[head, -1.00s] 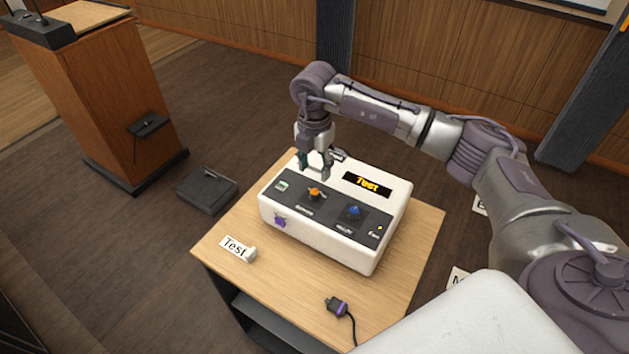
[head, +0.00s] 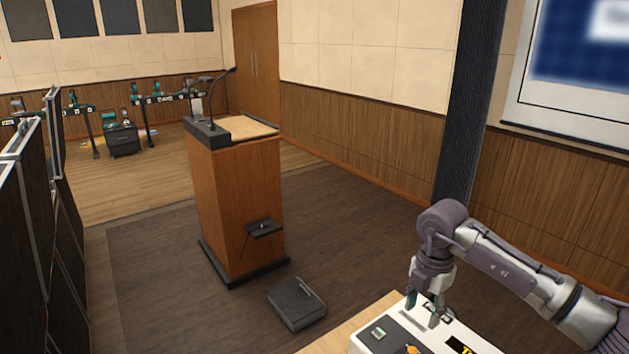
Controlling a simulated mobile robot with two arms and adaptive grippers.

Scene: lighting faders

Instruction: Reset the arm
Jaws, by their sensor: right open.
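My right arm comes in from the right in the head view, bent down at the wrist. Its gripper (head: 423,312) is open and empty, pointing down above the back left part of the white control box (head: 455,325). I cannot tell whether the fingertips touch the box. The box is cut off by the lower edge; part of its dark panel, an orange knob (head: 412,349) and a piece of the yellow-lettered display (head: 462,345) show. My left gripper is not in view.
The box stands on a wooden table (head: 345,335). A dark case (head: 297,304) lies on the floor left of it. A wooden lectern (head: 240,205) stands beyond, with dark panels (head: 30,215) at far left. A dark pillar (head: 465,110) rises behind my arm. Open floor lies around the lectern.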

